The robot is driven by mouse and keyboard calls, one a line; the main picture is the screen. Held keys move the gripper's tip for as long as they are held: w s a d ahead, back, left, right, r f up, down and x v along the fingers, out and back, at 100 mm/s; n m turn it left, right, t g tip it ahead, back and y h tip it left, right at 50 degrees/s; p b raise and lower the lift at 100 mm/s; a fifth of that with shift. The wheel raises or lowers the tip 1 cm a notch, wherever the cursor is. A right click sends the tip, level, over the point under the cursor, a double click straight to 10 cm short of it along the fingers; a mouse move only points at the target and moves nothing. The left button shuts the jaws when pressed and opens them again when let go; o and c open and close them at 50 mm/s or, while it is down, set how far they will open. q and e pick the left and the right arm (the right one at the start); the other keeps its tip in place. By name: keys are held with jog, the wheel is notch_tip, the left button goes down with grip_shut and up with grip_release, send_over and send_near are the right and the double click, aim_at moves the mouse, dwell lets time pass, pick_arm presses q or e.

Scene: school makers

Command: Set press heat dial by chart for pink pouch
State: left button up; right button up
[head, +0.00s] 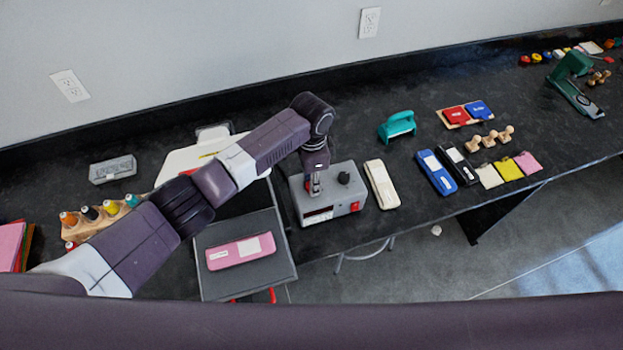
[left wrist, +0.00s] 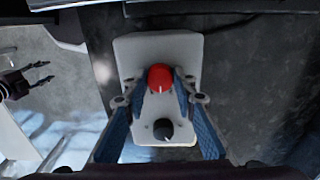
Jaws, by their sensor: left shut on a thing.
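A grey control box (head: 312,212) with a small dark display, a black knob (head: 343,178) and a red switch (head: 354,207) stands right of the press. My left gripper (head: 315,188) points down over its top. In the left wrist view its fingers (left wrist: 160,82) are shut on a red dial (left wrist: 160,78), whose white mark points down in the picture. The black knob (left wrist: 163,130) is below it, apart. The pink pouch (head: 222,259), with a white label, lies flat on the press's grey lower plate (head: 284,262). My right gripper (left wrist: 43,73) shows open and empty at the left wrist view's edge.
A cream pouch (head: 382,184) lies close right of the box, then blue (head: 436,172) and black (head: 461,165) ones. My left arm hides part of the press (head: 184,160). I cannot make out a chart.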

pick_arm(q)
jog(key=n, duration=0.5)
jog(key=shift+r+n, duration=0.1)
jog(key=shift+n, duration=0.2)
jog(key=shift+w, duration=0.1)
dwell(0.4)
jog(key=o, duration=1.2)
jog(key=shift+c, duration=0.2)
notch_tip(320, 180, up, 12)
